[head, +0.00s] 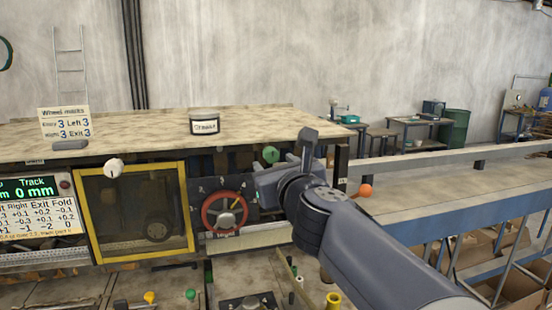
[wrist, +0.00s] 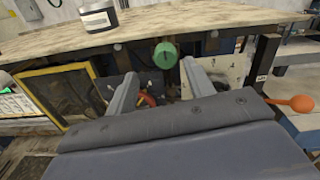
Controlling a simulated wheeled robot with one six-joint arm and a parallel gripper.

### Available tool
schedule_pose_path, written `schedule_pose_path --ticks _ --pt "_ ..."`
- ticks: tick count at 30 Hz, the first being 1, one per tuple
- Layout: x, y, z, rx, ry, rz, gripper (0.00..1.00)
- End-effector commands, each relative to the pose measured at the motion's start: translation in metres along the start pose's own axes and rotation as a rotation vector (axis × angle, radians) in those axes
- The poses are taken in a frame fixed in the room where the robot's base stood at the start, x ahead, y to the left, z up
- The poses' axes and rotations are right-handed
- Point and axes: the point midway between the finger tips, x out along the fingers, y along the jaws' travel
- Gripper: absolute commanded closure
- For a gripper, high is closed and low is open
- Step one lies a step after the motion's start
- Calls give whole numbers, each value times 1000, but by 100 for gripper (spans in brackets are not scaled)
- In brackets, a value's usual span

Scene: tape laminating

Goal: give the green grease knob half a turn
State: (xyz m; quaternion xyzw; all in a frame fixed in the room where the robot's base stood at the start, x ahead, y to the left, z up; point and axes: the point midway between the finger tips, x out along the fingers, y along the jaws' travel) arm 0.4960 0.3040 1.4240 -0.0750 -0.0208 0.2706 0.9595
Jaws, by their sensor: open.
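In the head view my gripper (head: 262,180) points left toward the machine front, below and close to the knob. I cannot tell the exact distance to the knob.
A red handwheel (head: 208,212) sits below left of the knob. A yellow-framed window (head: 83,225) and a white knob (head: 113,168) are further left. A grease tin (head: 204,122) stands on the tabletop (head: 150,130).

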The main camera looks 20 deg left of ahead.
Motion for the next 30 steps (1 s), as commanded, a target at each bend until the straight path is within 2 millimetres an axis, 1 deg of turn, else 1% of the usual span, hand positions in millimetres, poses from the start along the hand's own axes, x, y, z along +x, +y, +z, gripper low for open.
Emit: schedule_pose_path --ticks 1,6,12,16,23,26,30 --pt "10 0 0 0 2 1 49" --pt "34 0 0 0 0 1 49" --pt "51 0 0 0 1 0 49" --pt "54 0 0 0 -1 0 49" --pt "54 0 0 0 0 0 49" --pt "54 0 0 0 0 0 56" --pt "54 0 0 0 0 0 67"
